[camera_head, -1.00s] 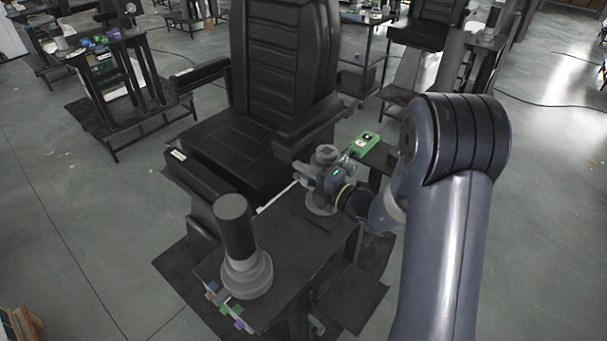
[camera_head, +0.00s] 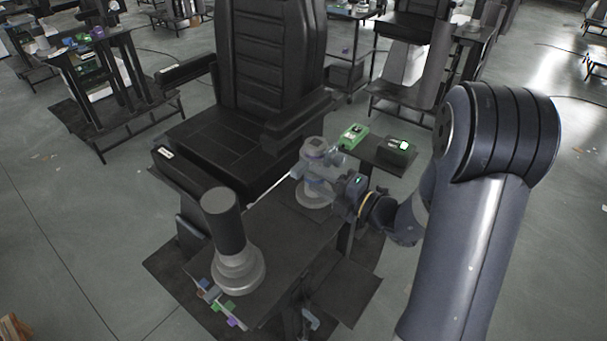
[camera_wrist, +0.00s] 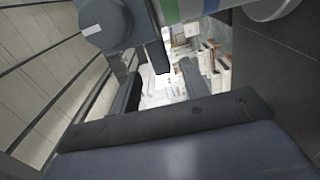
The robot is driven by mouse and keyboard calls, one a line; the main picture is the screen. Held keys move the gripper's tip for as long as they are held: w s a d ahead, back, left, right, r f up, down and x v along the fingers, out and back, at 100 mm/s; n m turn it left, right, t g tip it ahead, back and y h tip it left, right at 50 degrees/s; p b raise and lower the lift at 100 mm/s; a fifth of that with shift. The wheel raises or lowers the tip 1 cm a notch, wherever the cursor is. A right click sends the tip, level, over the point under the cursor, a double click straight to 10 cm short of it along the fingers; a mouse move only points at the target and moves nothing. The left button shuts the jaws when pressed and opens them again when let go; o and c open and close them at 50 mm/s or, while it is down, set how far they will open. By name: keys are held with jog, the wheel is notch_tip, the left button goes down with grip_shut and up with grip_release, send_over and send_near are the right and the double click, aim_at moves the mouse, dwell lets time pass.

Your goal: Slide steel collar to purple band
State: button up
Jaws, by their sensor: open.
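A short column (camera_head: 315,148) with a pale grey round base stands at the far end of the dark bench. My gripper (camera_head: 318,172) is beside it, overlapping it in the head view, jaws open. In the wrist view the open fingers (camera_wrist: 163,82) have a gap between them. A rod with green, blue and pale bands (camera_wrist: 188,8) crosses the top of that view. A grey round part with a white mark (camera_wrist: 105,26) sits at upper left. I cannot tell for sure which part is the steel collar, and I cannot make out the purple band clearly.
A taller dark column (camera_head: 224,220) on a stepped grey base stands on the near bench end. Coloured tags (camera_head: 228,305) line the front edge. A black chair (camera_head: 235,130) is behind the bench. A green device (camera_head: 353,136) and a dark box (camera_head: 396,150) sit at right.

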aim_at(303, 175)
jog(key=shift+v, duration=1.4)
jog(key=p+x, duration=0.1)
jog(key=x, duration=0.9)
jog(key=shift+w+a+p, duration=0.1)
jog(key=shift+a+p, duration=0.1)
jog(key=shift+p, duration=0.15)
jog(key=shift+w+a+f+b, duration=0.1)
jog(key=shift+w+f+b, duration=0.05)
jog(key=shift+f+b, duration=0.3)
